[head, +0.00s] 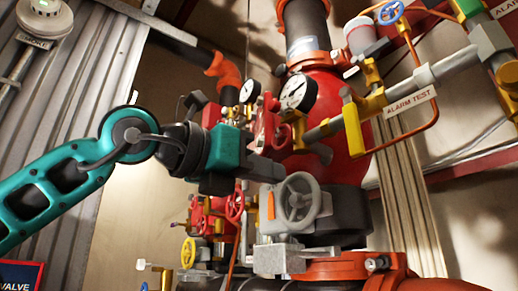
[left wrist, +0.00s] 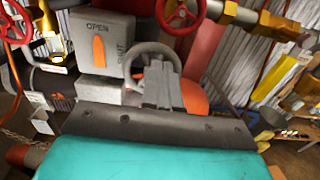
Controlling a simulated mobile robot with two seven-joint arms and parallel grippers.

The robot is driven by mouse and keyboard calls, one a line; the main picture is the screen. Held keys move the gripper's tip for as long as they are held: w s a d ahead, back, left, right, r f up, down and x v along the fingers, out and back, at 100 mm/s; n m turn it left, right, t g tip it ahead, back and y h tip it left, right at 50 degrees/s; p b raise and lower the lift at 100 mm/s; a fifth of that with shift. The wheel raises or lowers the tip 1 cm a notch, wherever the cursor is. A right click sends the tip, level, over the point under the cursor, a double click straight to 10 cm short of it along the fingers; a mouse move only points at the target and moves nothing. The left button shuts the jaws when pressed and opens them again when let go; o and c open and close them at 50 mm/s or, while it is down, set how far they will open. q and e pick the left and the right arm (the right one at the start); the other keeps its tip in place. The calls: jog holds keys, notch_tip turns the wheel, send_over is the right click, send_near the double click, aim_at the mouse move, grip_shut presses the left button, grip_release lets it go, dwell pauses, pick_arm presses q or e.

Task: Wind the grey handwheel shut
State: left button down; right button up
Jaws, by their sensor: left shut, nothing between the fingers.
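The grey handwheel (head: 298,198) sits on the front of a grey gearbox (head: 272,226) on the large pipe. In the left wrist view, the handwheel (left wrist: 133,58) is partly hidden behind my fingers. The gearbox (left wrist: 112,27) is marked OPEN and SHUT there, and its orange pointer (left wrist: 99,49) stands upright under OPEN. My left gripper (head: 273,173) is shut and empty, at the upper left of the wheel in the head view. In the left wrist view the closed fingertips (left wrist: 160,70) overlap the wheel's right part; I cannot tell whether they touch it. My right gripper is out of view.
Pressure gauges (head: 298,92) and red valve bodies crowd the space above and behind the gripper. Small red handwheels (head: 235,205) and a yellow one (head: 188,252) are at lower left. An alarm test pipe (head: 410,97) crosses the upper right.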

aim_at(312, 194)
pick_arm(q)
jog(key=w+f, duration=0.1)
jog(key=w+a+f, duration=0.1)
jog(key=w, duration=0.1)
jog(key=w+a+f, duration=0.1)
jog(key=shift+w+a+f, duration=0.1)
jog(key=shift+w+f, duration=0.1)
jog(key=shift+f, duration=0.1)
jog(key=b, duration=0.1)
jog(key=f+b, duration=0.1)
jog(key=shift+s+d+f+b, duration=0.25)
jog(key=shift+s+b, duration=0.15)
jog(key=s+d+f+b, duration=0.2)
jog(key=b, duration=0.2)
jog(key=shift+s+f, duration=0.1)
jog(key=shift+s, duration=0.1)
jog(key=d+r, duration=0.1)
jog(key=s+d+r+p, duration=0.1)
jog(key=s+r, duration=0.1)
jog(key=r, duration=0.1)
jog(key=shift+s+d, duration=0.25)
jog(key=shift+d, duration=0.15)
jog(key=shift+r, duration=0.1)
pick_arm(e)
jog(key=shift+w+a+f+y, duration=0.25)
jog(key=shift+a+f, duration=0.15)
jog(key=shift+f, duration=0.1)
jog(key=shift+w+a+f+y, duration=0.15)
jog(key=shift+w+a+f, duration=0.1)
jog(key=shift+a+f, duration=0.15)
